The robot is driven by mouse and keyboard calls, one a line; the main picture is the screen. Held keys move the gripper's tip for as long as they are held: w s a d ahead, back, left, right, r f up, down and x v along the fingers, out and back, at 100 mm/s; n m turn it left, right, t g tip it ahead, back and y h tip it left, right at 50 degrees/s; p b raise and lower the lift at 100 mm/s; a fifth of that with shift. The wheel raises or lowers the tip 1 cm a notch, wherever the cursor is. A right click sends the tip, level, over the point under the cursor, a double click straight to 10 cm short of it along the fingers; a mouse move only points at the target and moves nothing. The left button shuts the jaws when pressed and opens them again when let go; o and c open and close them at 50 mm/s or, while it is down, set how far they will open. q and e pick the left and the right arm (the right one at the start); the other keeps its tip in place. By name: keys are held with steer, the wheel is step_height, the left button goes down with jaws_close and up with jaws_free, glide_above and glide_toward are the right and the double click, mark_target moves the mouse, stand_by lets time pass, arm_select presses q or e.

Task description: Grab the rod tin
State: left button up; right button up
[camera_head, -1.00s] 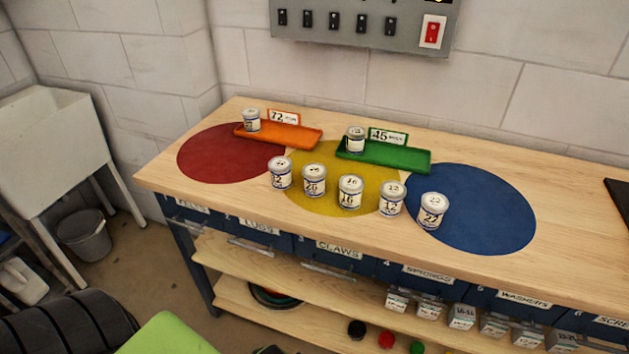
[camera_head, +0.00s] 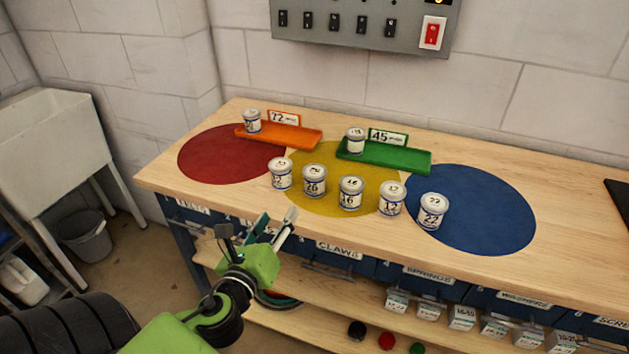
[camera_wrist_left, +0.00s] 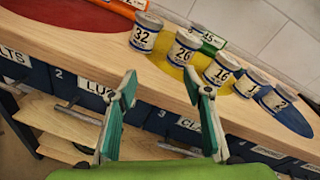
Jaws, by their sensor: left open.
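A row of white tins with silver lids stands along the front of the bench: 32 (camera_head: 280,175), 26 (camera_head: 314,182), 16 (camera_head: 350,194), 12 (camera_head: 392,199) and 22 (camera_head: 432,212). One more tin (camera_head: 252,121) stands on the orange tray and another (camera_head: 355,141) on the green tray. No tin shows a readable word "rod". My left gripper (camera_head: 277,214) is open and empty, in front of the bench edge and short of the tins. In the left wrist view its fingers (camera_wrist_left: 160,74) are spread, with tins 32 (camera_wrist_left: 146,33) and 26 (camera_wrist_left: 183,48) beyond. My right gripper is out of view.
The bench top has red (camera_head: 220,158), yellow (camera_head: 330,205) and blue (camera_head: 480,215) round patches. The orange tray (camera_head: 295,137), marked 72, and green tray (camera_head: 400,158), marked 45, lie behind the row. Labelled drawers (camera_head: 345,262) hang under the front edge.

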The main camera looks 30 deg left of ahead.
mark_target(310, 178)
arm_select(q)
steer(key=w+r+m, duration=0.1)
steer(key=w+m, duration=0.1)
steer(key=w, duration=0.1)
steer(key=w+r+m+t+h+p, duration=0.1)
steer(key=w+m, duration=0.1)
steer(key=w, duration=0.1)
steer(key=w+d+r+m+t+h, duration=0.1)
steer(key=w+m, duration=0.2)
steer(key=shift+w, duration=0.2)
steer(key=shift+w+a+p, duration=0.1)
steer(key=shift+w+p, duration=0.2)
steer(key=shift+w, duration=0.4)
steer(key=shift+w+a+p, duration=0.2)
steer(key=shift+w+a, duration=0.05)
steer(key=shift+w, duration=0.95)
steer(key=shift+w+a+p, duration=0.2)
steer(key=shift+w+a, duration=0.05)
steer(key=shift+w, duration=0.9)
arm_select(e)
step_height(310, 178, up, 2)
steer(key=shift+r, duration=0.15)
arm_select(q)
steer(key=shift+s+r, duration=0.1)
steer(key=shift+c, duration=0.3)
steer(key=c, duration=0.8)
